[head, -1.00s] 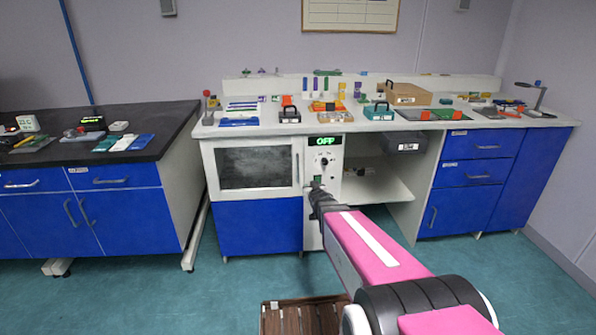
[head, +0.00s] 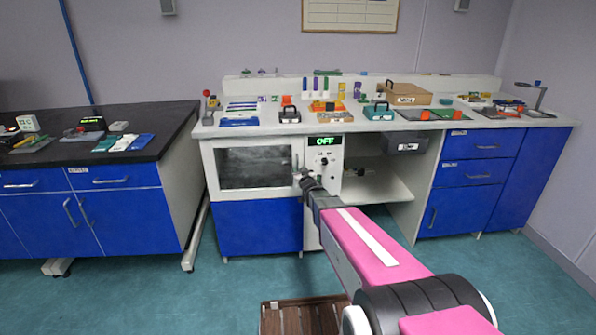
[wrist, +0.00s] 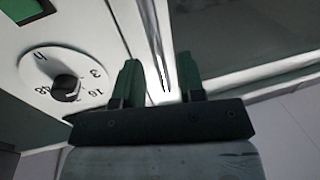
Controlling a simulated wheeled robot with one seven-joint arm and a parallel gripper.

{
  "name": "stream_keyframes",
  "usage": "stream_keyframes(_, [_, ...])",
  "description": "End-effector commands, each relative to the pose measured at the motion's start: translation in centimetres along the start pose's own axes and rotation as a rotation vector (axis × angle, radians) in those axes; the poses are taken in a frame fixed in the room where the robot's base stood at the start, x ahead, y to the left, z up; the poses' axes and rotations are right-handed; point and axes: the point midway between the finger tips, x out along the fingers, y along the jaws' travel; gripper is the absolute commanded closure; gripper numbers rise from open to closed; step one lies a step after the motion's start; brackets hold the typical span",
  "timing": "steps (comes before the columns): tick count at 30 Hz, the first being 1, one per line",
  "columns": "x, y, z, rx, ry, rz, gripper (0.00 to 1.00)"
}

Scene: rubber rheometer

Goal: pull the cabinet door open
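The cabinet door (head: 252,192) has a white frame around a dark glass window. It looks shut, on the left of the white unit under the bench top. Its upright metal handle (wrist: 157,40) is at the door's right edge. In the wrist view, my gripper (wrist: 158,78) is open, with one dark green finger on each side of the handle and gaps to it. In the head view, my gripper (head: 303,174) is in front of the handle's lower part and partly hides it.
A control panel (head: 325,163) with an OFF display and a dial (wrist: 66,86) stands just right of the door. An open shelf (head: 375,188) is further right. A brown slatted box (head: 300,318) is on the floor.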

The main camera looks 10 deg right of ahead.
Motion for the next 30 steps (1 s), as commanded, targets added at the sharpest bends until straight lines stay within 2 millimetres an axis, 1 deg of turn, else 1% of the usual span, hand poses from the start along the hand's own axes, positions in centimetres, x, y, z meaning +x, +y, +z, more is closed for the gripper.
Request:
stream_keyframes(1, [1.2,0.0,0.1,0.000,0.001,0.000,0.64])
stream_keyframes(4, [2.2,0.0,0.1,0.000,0.000,0.000,0.64])
stream_keyframes(7, [2.6,0.0,0.0,0.000,-0.001,0.000,0.64])
stream_keyframes(14, [2.6,0.0,0.0,0.000,-0.001,0.001,0.64])
stream_keyframes(15, [2.6,0.0,0.0,0.000,-0.001,0.001,0.70])
stream_keyframes(18, [2.5,0.0,0.0,0.000,-0.001,0.001,1.00])
stream_keyframes(26, [2.5,-0.1,0.0,0.000,-0.001,0.002,1.00])
stream_keyframes(30, [2.1,-0.6,0.0,0.001,-0.001,0.009,1.00])
